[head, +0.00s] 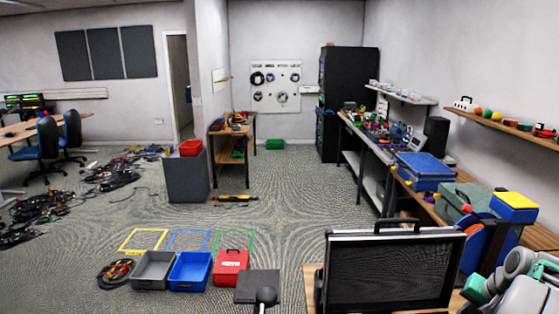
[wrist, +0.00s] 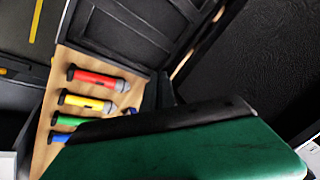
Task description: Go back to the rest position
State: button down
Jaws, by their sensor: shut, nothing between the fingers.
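My gripper (wrist: 165,118) fills the lower part of the wrist view as a green body with a black edge. It is shut and holds nothing. In the wrist view, red (wrist: 98,79), yellow (wrist: 86,102), green (wrist: 73,124) and blue (wrist: 60,138) handled pieces lie in a row on a wooden surface (wrist: 62,85). The gripper partly covers the lower ones in the picture. In the head view, part of my grey and green arm shows at the bottom right corner; the gripper itself cannot be made out there.
A black case (head: 385,270) stands upright close to my arm. Grey (head: 153,271), blue (head: 190,271) and red (head: 231,267) bins sit on the floor beside a coil of cables (head: 115,272). A workbench (head: 367,139) lines the right wall. The middle floor is mostly clear.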

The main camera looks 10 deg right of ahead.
jog(key=s+a+f+n+g, duration=0.1)
jog(key=s+a, duration=0.2)
jog(key=a, duration=0.6)
jog(key=s+a+n+g, duration=0.1)
jog(key=s+a+n, duration=0.15)
jog(key=a, duration=0.55)
jog(key=s+a+f+n+g, duration=0.15)
jog(key=s+a, duration=0.25)
jog(key=a, duration=0.5)
jog(key=w+a+r+n+t, duration=0.1)
jog(key=w+a+r+n, duration=0.1)
jog(key=a+r, duration=0.2)
jog(key=w+a+r+n+t, duration=0.2)
jog(key=a+r+n, duration=0.1)
jog(key=a, duration=0.8)
jog(key=shift+w+r, duration=0.25)
jog(key=shift+r, duration=0.25)
